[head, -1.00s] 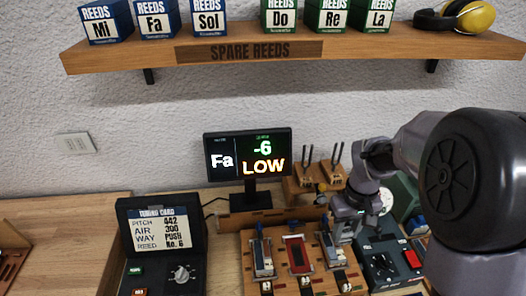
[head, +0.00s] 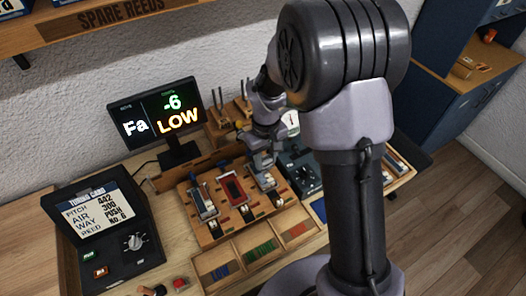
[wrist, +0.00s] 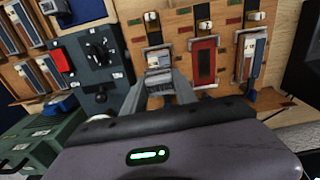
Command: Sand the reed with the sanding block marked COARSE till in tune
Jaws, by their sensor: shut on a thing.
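The wooden reed bench (head: 222,238) holds three slots. A silver-and-blue reed piece (head: 203,202) lies in the left slot and a red-framed piece (head: 232,187) in the middle one. My gripper (head: 262,160) is at the right slot. In the wrist view my gripper (wrist: 160,88) is shut on a small pale grey block (wrist: 158,58), low over that slot's end. No COARSE mark is readable on it, and the fingers partly hide the reed beneath. The tuner screen (head: 160,116) reads Fa, -6, LOW.
A dark control box (head: 299,172) stands right of the bench. The tuning card case (head: 100,215) stands at left, reading pitch 442, air 300, way push, reed No. 6. A tray of coloured strips (head: 257,247) lies in front. Wooden tool stands (head: 222,126) are behind.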

